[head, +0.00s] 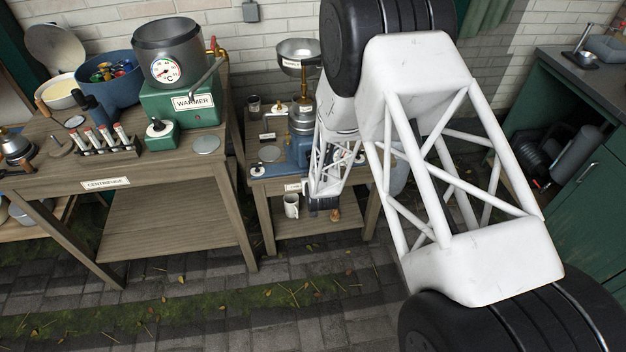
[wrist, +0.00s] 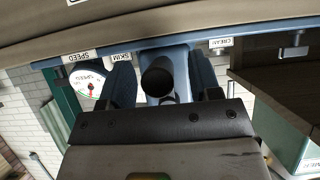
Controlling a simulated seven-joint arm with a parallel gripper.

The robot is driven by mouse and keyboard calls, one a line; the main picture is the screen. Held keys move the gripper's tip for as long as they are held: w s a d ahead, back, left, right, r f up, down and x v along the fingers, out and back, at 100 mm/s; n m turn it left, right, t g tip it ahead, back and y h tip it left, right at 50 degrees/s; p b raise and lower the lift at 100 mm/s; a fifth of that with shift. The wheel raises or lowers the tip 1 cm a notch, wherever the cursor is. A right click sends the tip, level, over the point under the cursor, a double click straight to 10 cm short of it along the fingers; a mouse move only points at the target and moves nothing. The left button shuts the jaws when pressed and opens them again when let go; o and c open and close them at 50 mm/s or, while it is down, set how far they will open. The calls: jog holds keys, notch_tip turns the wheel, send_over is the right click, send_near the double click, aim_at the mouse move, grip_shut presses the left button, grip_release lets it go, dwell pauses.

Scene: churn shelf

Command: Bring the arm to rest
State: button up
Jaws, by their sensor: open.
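My gripper (wrist: 162,72) shows in the wrist view with its two dark fingers apart. A blue machine (wrist: 180,75) with labels SPEED, SKIM and CREAM lies in front of it, and its dark round knob (wrist: 158,77) appears between the fingers. I cannot tell whether the fingers touch it. In the head view my white lattice arm reaches from the lower right to the small middle table, beside the blue machine's base (head: 288,157). The fingers are not clear there, being small and partly behind my arm.
The left bench (head: 50,180) holds a green warmer (head: 190,103), a tube rack (head: 105,142) and a blue bowl (head: 108,82). The middle table's lower shelf (head: 310,219) bears a white mug (head: 291,205). A green cabinet (head: 590,205) stands right. Paved floor (head: 220,305) is open in front.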

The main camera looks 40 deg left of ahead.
jog(key=shift+f, duration=0.1)
dwell(0.3)
jog(key=c, duration=1)
jog(key=shift+o, duration=0.2)
